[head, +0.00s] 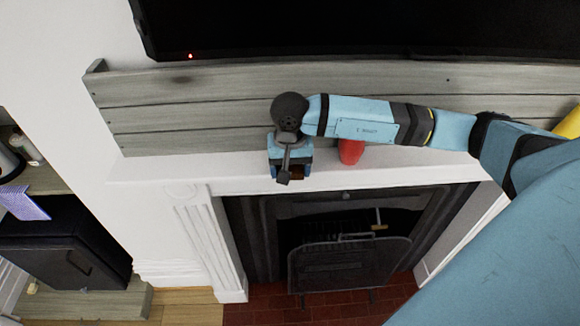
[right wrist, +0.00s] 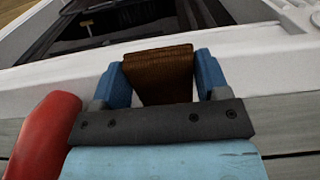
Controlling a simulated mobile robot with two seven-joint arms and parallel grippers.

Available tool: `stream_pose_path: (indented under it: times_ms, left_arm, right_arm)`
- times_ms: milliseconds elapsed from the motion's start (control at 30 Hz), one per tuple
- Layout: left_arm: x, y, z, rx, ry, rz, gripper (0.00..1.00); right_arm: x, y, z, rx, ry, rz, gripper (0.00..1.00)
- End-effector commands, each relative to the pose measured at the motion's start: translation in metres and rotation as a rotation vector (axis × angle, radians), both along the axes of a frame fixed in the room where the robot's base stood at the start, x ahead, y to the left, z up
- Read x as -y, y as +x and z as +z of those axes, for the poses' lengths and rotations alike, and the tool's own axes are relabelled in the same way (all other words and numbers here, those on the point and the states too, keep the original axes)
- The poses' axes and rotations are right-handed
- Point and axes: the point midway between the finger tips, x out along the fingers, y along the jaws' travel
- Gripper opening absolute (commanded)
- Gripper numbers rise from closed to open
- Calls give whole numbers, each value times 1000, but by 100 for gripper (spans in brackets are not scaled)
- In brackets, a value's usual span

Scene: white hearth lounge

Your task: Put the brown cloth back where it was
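The brown cloth (right wrist: 160,72) sits between the two blue fingers of my right gripper (right wrist: 163,62) in the right wrist view, with both fingers against its sides. In the head view my right gripper (head: 290,174) is over the white mantel shelf (head: 225,172), left of a red object. Only a small dark brown patch of the cloth (head: 297,172) shows there, beside the fingers. I cannot tell whether the cloth touches the shelf. My left gripper is in neither view.
The red rounded object (head: 350,151) stands on the mantel close to my right gripper, and is also in the right wrist view (right wrist: 43,135). Grey planks (head: 190,105) and a black screen (head: 350,30) are behind. The fireplace (head: 345,245) is below. The mantel's left end is clear.

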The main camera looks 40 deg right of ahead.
Motion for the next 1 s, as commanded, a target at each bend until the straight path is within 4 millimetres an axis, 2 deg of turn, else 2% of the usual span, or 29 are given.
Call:
stream_pose_path:
  times_ms: [33, 100, 367, 467, 533, 1000]
  left_arm:
    - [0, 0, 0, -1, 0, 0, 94]
    - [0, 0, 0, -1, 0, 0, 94]
    - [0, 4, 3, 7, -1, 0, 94]
    - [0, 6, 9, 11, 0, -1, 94]
    - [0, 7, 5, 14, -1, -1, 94]
    - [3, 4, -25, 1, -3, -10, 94]
  right_arm:
    - [0, 0, 0, 0, 0, 0, 78]
    - [0, 0, 0, 0, 0, 0, 94]
    - [0, 0, 1, 0, 0, 0, 94]
    - [0, 0, 5, 0, 0, 0, 94]
    - [0, 1, 9, 3, 2, 0, 94]
    - [0, 0, 102, 4, 0, 0, 94]
